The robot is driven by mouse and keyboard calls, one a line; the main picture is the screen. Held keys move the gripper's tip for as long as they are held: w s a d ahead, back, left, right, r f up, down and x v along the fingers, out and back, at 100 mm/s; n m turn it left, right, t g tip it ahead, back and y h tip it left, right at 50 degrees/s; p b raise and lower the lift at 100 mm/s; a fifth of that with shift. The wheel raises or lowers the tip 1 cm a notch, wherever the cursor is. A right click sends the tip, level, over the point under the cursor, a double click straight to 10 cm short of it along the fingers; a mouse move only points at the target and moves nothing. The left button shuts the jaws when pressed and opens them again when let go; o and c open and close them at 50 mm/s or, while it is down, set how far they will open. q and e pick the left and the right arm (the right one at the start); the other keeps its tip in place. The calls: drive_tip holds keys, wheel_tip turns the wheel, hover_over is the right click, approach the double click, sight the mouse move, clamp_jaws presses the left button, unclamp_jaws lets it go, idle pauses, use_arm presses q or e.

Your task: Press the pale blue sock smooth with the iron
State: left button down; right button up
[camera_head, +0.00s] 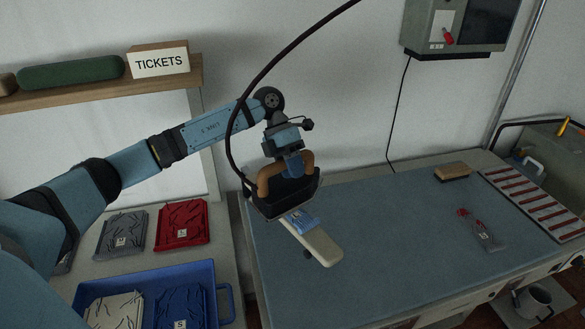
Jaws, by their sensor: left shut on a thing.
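My left gripper (291,165) is shut on the brown handle of the iron (284,195), a dark-bodied iron with a thick dark cord. The pale blue sock (301,221) lies on a narrow cream pressing board (322,246) on the blue-topped table (390,260). The iron is over the far end of the board and hides part of the sock. I cannot tell whether the iron touches the sock. My right gripper is not in view.
Folded grey cloth (122,234) and red cloth (182,225) lie at the left beside a blue tray (215,275) of folded pieces. A brush (453,171), a small bag with red items (484,236) and a striped rack (537,203) are at the right. The table's middle is clear.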

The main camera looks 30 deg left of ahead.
sight(291, 184)
use_arm(q)
drive_tip(key=shift+w+r, duration=0.15)
drive_tip(key=shift+w, duration=0.45)
drive_tip(key=shift+s+f+b, duration=0.2)
drive_tip(key=shift+f+b, duration=0.2)
drive_tip(key=shift+f, duration=0.1)
drive_tip(key=shift+w+f+b, duration=0.1)
drive_tip(key=shift+f+b, duration=0.65)
drive_tip(key=shift+f, duration=0.7)
drive_tip(key=shift+f+b, duration=0.4)
drive_tip(key=shift+f, duration=0.4)
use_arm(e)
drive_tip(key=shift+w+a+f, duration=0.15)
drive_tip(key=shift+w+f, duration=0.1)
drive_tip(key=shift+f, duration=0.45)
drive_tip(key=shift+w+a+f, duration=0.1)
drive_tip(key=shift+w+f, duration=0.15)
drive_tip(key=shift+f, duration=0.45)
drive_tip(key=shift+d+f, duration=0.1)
use_arm(q)
drive_tip(key=shift+f+b, duration=0.4)
drive_tip(key=shift+f, duration=0.2)
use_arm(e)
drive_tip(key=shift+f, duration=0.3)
use_arm(q)
drive_tip(key=shift+w+a, duration=0.1)
drive_tip(key=shift+a, duration=0.25)
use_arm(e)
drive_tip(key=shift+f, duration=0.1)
